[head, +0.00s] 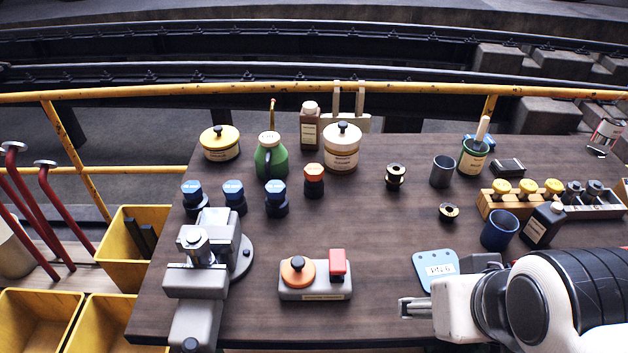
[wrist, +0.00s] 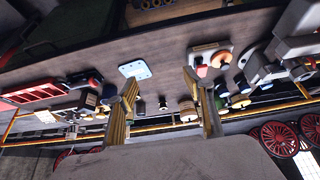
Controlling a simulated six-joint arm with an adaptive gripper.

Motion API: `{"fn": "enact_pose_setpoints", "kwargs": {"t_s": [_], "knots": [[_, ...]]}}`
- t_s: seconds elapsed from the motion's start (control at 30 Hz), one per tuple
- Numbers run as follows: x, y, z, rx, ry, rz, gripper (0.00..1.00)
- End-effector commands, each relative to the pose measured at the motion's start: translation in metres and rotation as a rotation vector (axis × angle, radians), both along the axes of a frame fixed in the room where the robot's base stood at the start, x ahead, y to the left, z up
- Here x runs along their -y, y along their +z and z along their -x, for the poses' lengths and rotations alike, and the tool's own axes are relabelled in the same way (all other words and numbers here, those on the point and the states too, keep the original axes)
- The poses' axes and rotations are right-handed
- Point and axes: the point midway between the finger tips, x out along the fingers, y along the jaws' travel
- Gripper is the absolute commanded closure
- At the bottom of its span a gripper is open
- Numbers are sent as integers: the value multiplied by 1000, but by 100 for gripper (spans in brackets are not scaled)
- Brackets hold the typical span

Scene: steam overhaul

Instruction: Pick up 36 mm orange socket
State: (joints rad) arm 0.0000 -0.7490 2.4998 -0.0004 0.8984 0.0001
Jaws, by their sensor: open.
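The orange socket (head: 314,181) stands upright on the dark wooden bench in the head view, orange on top and black below. It is at the right end of a row with three blue-topped sockets (head: 276,198). I cannot pick it out with certainty in the wrist view. My gripper (head: 404,308) is near the bench's front edge, to the right of and nearer than the orange socket, well apart from it. In the wrist view my gripper (wrist: 163,90) shows two fingers spread wide with nothing between them.
A grey box with an orange knob and red switch (head: 316,293) lies between the bench front and the sockets. A grey vise (head: 200,275) stands left. A green can (head: 270,160) and cream pot (head: 341,150) stand behind. A spool (head: 395,177) is right; the bench middle is clear.

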Motion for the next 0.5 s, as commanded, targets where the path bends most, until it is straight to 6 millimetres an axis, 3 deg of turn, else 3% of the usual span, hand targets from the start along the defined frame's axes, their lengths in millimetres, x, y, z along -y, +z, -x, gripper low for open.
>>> {"fn": "enact_pose_setpoints", "kwargs": {"t_s": [0.27,0.5], "knots": [[4,2,-23,27,-1,18,48],[11,5,-73,90,7,56,48]]}}
